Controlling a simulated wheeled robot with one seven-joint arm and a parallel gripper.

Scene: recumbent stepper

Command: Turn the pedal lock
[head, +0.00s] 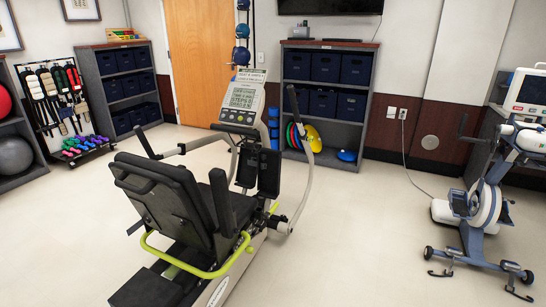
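The recumbent stepper (168,190) stands in the left middle of the head view, its black seat back towards me. Its console (243,97) with a lit screen faces me at the far end. Two dark upright pads, which look like the pedals (268,174), show below the console, partly hidden by the seat. A yellow-green bar (190,269) curves around the seat's rear. I cannot make out the pedal lock. My gripper is not in view.
Another exercise machine (486,210) stands at the right. Shelves with dark bins (325,100) line the back wall, left of a power cord (410,155). A dumbbell rack (85,145) stands at the left. The floor (365,235) between the two machines is clear.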

